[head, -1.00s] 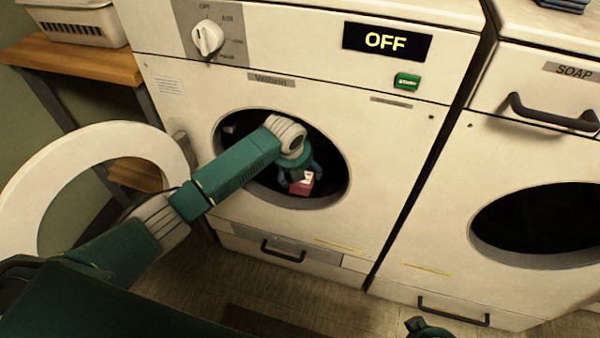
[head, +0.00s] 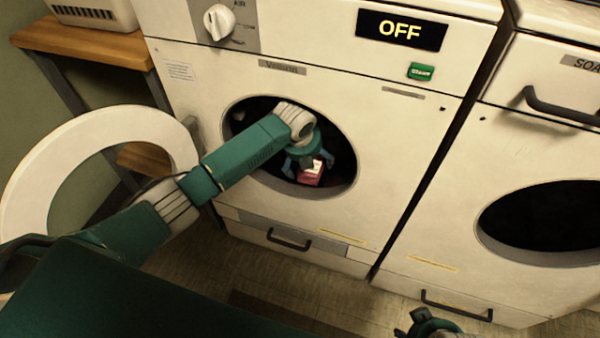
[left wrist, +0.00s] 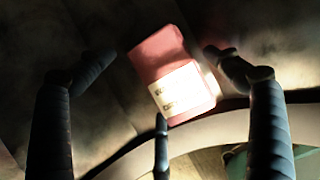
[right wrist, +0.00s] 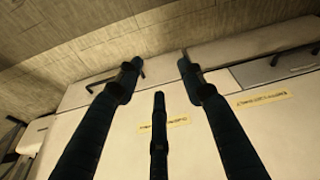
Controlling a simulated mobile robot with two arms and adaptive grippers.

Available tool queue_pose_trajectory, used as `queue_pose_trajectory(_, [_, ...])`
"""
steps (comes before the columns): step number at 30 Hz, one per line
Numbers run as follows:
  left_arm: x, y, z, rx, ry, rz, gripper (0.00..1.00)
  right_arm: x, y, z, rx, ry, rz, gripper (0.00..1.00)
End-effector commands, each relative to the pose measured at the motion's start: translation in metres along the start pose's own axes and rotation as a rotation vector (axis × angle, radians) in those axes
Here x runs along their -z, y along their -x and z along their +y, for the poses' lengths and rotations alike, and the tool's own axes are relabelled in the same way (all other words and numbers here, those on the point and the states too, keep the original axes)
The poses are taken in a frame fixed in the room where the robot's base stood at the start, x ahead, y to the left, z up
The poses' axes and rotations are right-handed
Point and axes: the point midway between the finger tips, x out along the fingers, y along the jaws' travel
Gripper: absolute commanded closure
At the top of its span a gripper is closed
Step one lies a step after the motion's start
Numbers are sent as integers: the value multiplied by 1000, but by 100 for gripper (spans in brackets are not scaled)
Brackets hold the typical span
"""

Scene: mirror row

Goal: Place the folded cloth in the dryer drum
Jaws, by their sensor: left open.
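The folded cloth (head: 311,174) is a small pinkish-red block with a pale label. It shows inside the dryer drum opening (head: 262,116), near the lower rim. My left gripper (head: 309,166) reaches into the opening just above the cloth. In the left wrist view the cloth (left wrist: 170,72) lies between the spread fingers of the left gripper (left wrist: 160,80), against the dark mottled drum inside; whether any finger touches it is unclear. My right gripper (head: 428,324) is low at the bottom edge; its fingers (right wrist: 160,72) are apart and empty in the right wrist view.
The round dryer door (head: 40,165) stands open at the left. A second machine (head: 440,215) with a dark round opening is at the right. A basket (head: 95,12) stands on a wooden shelf (head: 90,42). The display (head: 400,30) reads OFF.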

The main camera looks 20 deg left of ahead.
Motion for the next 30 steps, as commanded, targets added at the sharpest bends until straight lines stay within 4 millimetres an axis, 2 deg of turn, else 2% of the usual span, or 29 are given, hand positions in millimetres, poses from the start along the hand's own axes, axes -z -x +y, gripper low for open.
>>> queue_pose_trajectory(1, [-2,7,1,0,-1,-2,10,-7,-10,-1,3,2,-20,61])
queue_pose_trajectory(5, [-2,28,0,0,-2,-3,10,-15,-31,-3,5,4,-34,61])
queue_pose_trajectory(6, [9,29,1,-2,-4,3,10,-18,-38,-3,6,4,-38,61])
queue_pose_trajectory(15, [71,55,1,-1,-4,3,10,-46,-84,-6,9,9,-65,61])
queue_pose_trajectory(22, [103,67,1,-1,-2,1,10,-62,-103,-7,11,11,-75,61])
queue_pose_trajectory(30, [111,70,0,0,0,0,10,-66,-108,-7,11,12,-76,61])
